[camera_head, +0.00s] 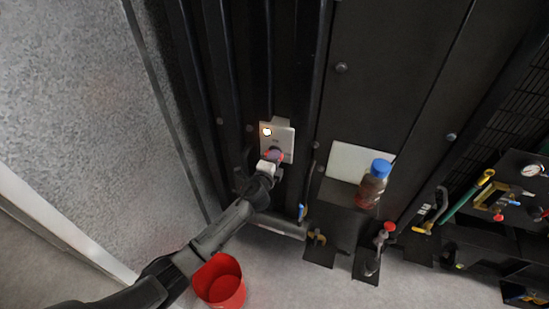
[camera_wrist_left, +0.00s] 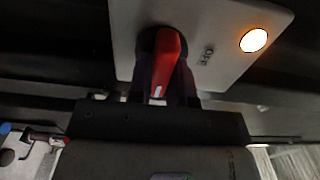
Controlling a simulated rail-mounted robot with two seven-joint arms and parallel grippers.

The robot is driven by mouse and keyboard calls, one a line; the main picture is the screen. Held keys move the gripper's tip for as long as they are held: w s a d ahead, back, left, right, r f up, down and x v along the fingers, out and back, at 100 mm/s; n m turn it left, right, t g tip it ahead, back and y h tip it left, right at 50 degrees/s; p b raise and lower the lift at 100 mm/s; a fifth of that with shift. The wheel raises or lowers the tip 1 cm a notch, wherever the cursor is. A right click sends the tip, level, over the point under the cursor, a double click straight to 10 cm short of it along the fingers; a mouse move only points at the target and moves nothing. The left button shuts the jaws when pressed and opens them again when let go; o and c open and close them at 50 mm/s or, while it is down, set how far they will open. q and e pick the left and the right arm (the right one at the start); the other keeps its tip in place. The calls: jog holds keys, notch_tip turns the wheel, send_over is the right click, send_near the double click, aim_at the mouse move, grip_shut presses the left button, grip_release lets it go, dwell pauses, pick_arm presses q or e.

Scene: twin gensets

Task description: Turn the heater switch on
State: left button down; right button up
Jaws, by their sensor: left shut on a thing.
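The heater switch is a pale grey plate (camera_head: 285,133) on the black cabinet, with a lit orange-white lamp (camera_head: 267,131) and a red rotary knob (camera_head: 275,154). In the left wrist view the red knob (camera_wrist_left: 167,58) has a white mark near its lower end. Small lettering that looks like OFF (camera_wrist_left: 206,57) stands between the knob and the lit lamp (camera_wrist_left: 254,40). My left gripper (camera_head: 271,161) is at the plate and shut on the red knob, with its dark fingers on either side. The fingertips are partly in shadow. My right gripper is not in view.
A red bucket (camera_head: 220,282) stands on the floor below my left arm. A blue-capped bottle (camera_head: 373,184) sits on a ledge right of the switch. A red-topped valve (camera_head: 379,244) and pipework with a gauge (camera_head: 531,170) lie further right. A grey wall (camera_head: 75,115) is at left.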

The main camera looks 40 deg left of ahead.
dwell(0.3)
pick_arm(q)
jog(key=c, duration=1)
grip_release()
jog(key=shift+c, duration=0.2)
jog(key=b+v, duration=0.1)
jog(key=v, duration=1.3)
jog(key=shift+w, duration=0.1)
